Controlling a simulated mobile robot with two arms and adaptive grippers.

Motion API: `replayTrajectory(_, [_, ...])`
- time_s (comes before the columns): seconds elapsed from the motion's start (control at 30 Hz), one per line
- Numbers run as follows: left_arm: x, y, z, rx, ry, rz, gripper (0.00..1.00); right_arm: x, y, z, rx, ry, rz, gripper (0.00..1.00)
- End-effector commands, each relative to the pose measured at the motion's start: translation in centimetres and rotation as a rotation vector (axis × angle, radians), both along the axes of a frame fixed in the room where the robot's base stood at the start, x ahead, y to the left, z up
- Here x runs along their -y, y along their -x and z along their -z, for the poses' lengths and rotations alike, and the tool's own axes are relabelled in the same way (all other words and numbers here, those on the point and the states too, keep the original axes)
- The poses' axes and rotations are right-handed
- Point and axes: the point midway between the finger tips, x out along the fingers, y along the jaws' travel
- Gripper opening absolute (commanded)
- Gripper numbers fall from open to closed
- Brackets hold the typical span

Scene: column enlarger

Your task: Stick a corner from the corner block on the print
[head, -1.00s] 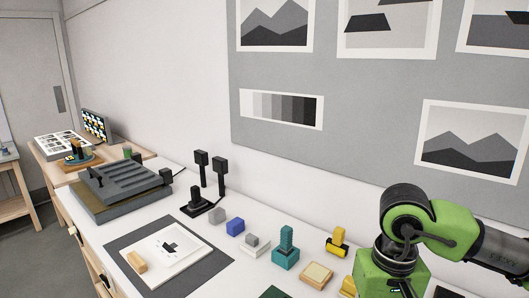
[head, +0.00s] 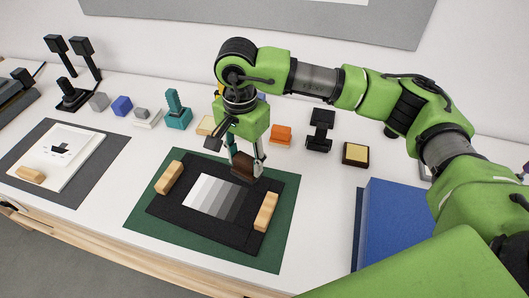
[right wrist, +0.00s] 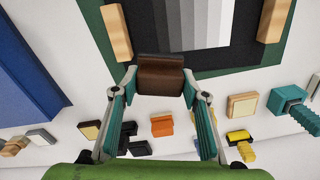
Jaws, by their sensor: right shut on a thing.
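The print with a grey step scale (head: 215,196) lies on a dark board (head: 170,208) on a green mat (head: 146,229). My right gripper (head: 245,165) is shut on a dark brown block (head: 243,174), over the board's far right edge. In the right wrist view the same block (right wrist: 160,76) sits between the fingertips, beside the print's scale (right wrist: 205,22). I cannot tell whether the block touches the board. It may be the corner block; no separate corner is discernible. My left gripper is not in view.
Wooden blocks lie left (head: 169,178) and right (head: 265,211) of the print. Behind are a teal tool (head: 177,112), an orange piece (head: 281,134), a black stand (head: 320,130) and a yellow-topped pad (head: 355,154). A blue box (head: 395,222) stands right.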

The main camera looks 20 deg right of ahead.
Motion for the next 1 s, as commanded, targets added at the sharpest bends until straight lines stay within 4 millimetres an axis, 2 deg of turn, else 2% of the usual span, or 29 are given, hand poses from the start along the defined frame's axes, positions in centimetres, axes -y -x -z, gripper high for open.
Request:
replayTrajectory(0.13, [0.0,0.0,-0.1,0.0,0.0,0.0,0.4,-0.6,-0.4,0.4,0.0,0.001,0.061,0.1])
replayTrajectory(0.57, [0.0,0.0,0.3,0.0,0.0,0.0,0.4,-0.6,-0.4,0.5,0.001,0.002,0.064,0.1])
replayTrajectory(0.7, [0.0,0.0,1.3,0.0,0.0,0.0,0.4,-0.6,-0.3,0.8,0.0,0.002,0.063,0.1])
replayTrajectory(1.0, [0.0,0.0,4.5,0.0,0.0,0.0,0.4,-0.6,-0.3,4.1,0.0,0.002,0.063,0.1])
